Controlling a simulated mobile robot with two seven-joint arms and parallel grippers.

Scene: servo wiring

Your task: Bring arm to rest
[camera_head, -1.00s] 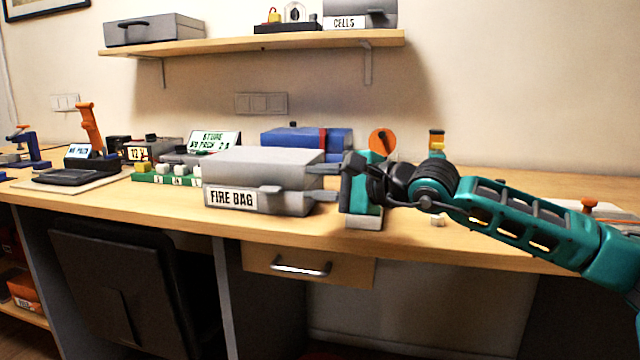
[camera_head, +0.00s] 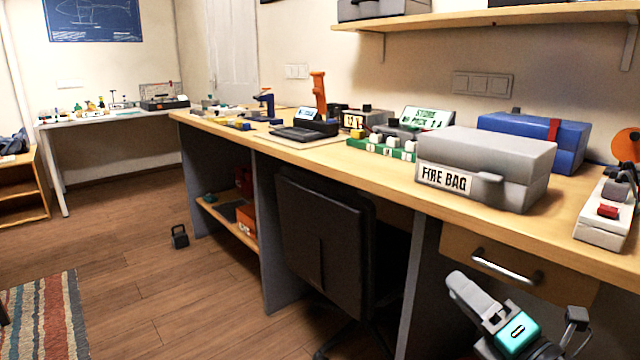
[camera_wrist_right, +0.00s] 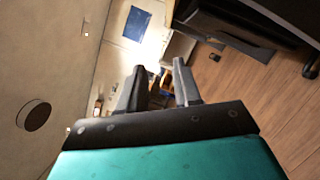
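My right gripper (camera_head: 474,298) is at the lower right of the head view, low in front of the desk drawer. In the right wrist view its two dark fingers (camera_wrist_right: 157,88) stand apart with nothing between them, so it is open and empty. My left gripper is in no view. The grey box labelled FIRE BAG (camera_head: 486,160) sits shut on the desk (camera_head: 390,182), above and apart from the right gripper.
The drawer handle (camera_head: 506,266) and a dark chair (camera_head: 322,255) are near the right gripper. A blue case (camera_head: 545,140) and a green block strip (camera_head: 381,149) are on the desk. Open wooden floor (camera_head: 150,285) lies to the left.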

